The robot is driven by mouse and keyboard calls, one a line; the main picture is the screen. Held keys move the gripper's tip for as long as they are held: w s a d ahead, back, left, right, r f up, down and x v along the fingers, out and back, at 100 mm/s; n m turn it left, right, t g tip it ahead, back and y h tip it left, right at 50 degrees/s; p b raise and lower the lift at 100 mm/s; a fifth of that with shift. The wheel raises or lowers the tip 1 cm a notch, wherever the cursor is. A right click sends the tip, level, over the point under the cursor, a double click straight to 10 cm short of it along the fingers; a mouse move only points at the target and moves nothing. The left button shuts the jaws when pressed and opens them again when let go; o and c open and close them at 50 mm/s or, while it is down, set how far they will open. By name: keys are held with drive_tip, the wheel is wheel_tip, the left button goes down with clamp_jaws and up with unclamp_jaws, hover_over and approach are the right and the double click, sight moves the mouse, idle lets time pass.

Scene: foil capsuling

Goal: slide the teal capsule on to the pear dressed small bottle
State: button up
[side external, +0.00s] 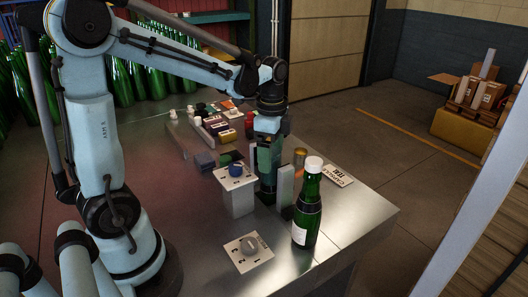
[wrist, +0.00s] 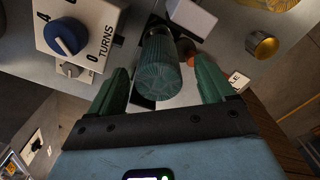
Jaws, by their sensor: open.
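A ribbed teal cylinder (wrist: 161,66), which looks like the teal capsule, stands between my fingers in the wrist view. My gripper (wrist: 160,84) is open, with one green finger on each side of it; I cannot tell whether either touches. In the side view my gripper (side external: 268,185) points down at the tabletop, and its body hides the capsule. A dark green bottle (side external: 307,215) with a white top and a pale label stands upright to the right of my gripper, nearer the front corner. I cannot read its label, so I cannot tell if it is pear dressed.
A dial box (side external: 236,190) with a blue knob stands left of my gripper. A grey-knob dial plate (side external: 247,252) lies in front. A pale upright block (side external: 285,186) and a gold cylinder (side external: 300,157) are close by. The front right tabletop (side external: 355,215) is clear.

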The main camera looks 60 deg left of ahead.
wheel_tip(320, 180, up, 9)
drive_tip(key=shift+f, duration=0.15)
idle(0.6)
drive_tip(key=shift+s+d+f, duration=0.1)
drive_tip(key=shift+s+d, duration=0.1)
drive_tip(key=shift+d, duration=0.05)
drive_tip(key=s+d+f+n+t, duration=0.5)
drive_tip(key=d+n+t, duration=0.2)
drive_tip(key=n, duration=0.3)
drive_tip(key=shift+s+d+f+n, duration=0.2)
drive_tip(key=shift+s+f+n, duration=0.05)
drive_tip(key=shift+s+n, duration=0.1)
